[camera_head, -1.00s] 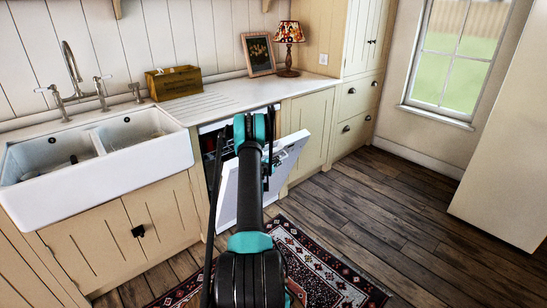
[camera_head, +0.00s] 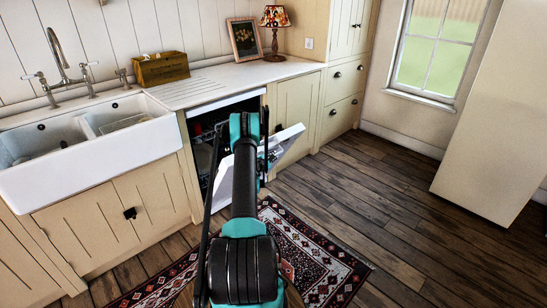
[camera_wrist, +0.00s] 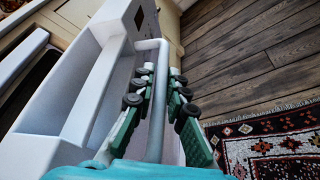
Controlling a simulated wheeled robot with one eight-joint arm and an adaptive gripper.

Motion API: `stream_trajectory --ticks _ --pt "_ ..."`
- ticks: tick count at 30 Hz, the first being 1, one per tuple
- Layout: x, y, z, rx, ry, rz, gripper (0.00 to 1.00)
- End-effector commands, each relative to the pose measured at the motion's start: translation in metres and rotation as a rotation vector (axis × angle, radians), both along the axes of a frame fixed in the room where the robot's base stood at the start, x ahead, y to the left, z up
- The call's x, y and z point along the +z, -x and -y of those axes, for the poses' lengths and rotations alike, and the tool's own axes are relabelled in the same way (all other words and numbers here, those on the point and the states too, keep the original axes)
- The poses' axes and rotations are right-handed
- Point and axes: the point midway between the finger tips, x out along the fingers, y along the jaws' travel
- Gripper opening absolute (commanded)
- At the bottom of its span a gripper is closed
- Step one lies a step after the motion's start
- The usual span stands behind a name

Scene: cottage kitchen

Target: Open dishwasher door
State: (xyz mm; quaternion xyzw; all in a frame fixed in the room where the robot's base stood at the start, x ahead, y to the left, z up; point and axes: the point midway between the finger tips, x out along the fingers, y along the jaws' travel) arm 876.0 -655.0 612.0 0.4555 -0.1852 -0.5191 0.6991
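The dishwasher door (camera_head: 287,146) is partly open, tilted outward and down from the counter front. The dishwasher's dark interior (camera_head: 203,140) shows to the left of my arm. My gripper (camera_wrist: 160,78) is at the door, with its green fingers on either side of the grey bar handle (camera_wrist: 155,115). The fingers sit close against the bar and look shut on it. In the wrist view the white door (camera_wrist: 95,85) fills the left side. In the head view my arm hides the handle, the gripper's fingers and much of the door.
A white sink (camera_head: 95,165) is left of the dishwasher. Cream cabinets (camera_head: 296,112) stand to its right. A patterned rug (camera_head: 310,255) lies on the floor below the door. Wooden floor (camera_head: 400,200) is clear to the right. A pale tall panel (camera_head: 490,130) stands far right.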

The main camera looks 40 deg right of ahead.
Motion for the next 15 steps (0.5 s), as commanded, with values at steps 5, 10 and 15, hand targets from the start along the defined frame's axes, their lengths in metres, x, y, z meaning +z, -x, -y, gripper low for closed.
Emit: stream_trajectory --ticks 5,10,15 --pt "0.0003 -0.0004 -0.0002 0.001 0.001 0.000 0.33" --pt "0.0004 -0.0005 -0.0001 0.001 0.001 0.000 0.33" --pt "0.0012 0.0004 -0.0030 0.001 0.000 0.000 0.33"
